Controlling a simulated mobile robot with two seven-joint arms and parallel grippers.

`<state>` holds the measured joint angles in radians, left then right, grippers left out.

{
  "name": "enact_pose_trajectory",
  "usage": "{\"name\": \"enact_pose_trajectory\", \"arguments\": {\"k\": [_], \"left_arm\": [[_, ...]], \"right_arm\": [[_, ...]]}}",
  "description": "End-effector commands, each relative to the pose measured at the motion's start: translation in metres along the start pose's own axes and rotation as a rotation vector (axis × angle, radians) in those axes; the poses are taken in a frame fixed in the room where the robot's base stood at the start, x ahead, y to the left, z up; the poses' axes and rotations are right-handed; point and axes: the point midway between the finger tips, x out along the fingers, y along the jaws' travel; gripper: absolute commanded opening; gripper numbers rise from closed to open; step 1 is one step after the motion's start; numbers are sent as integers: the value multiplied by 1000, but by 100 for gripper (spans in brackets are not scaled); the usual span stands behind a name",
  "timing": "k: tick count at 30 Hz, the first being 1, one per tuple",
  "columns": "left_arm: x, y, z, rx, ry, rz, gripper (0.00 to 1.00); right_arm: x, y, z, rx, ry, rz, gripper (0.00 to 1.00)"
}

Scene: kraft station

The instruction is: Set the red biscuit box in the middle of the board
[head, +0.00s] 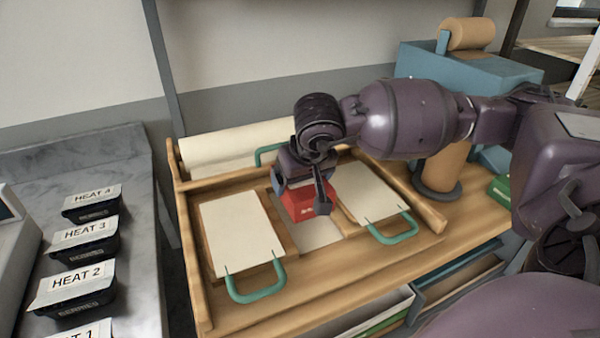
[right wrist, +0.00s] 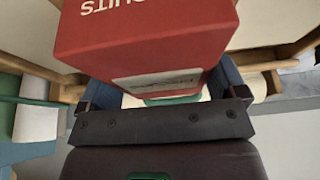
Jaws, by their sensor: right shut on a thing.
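The red biscuit box (head: 305,203) is in my right gripper (head: 299,186), over the middle of the wooden frame. In the right wrist view the box (right wrist: 150,35) fills the upper middle, between blue fingers on either side. The cream board (head: 315,236) lies in the middle of the frame, mostly hidden behind the box and gripper. I cannot tell whether the box touches it. My left gripper is out of view.
Cream panels with green handles lie left (head: 238,232) and right (head: 365,192) of the middle. A cream roll (head: 230,147) lies behind. A brown roll (head: 443,168) stands to the right. Black "HEAT" trays (head: 80,240) line the left counter.

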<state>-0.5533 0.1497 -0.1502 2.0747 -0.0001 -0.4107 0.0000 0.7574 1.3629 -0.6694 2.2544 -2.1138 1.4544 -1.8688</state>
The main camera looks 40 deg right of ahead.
Motion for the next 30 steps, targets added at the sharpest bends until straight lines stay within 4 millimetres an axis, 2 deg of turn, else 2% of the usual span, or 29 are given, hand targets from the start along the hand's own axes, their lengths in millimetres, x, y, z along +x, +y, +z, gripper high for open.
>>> {"name": "enact_pose_trajectory", "arguments": {"k": [10, 18, 30], "left_arm": [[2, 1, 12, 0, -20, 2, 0], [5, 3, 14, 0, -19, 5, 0], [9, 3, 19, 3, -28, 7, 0]], "right_arm": [[18, 0, 7, 0, -2, 0, 60], [30, 0, 12, 0, -2, 1, 60], [38, 0, 16, 0, 0, 0, 60]]}}
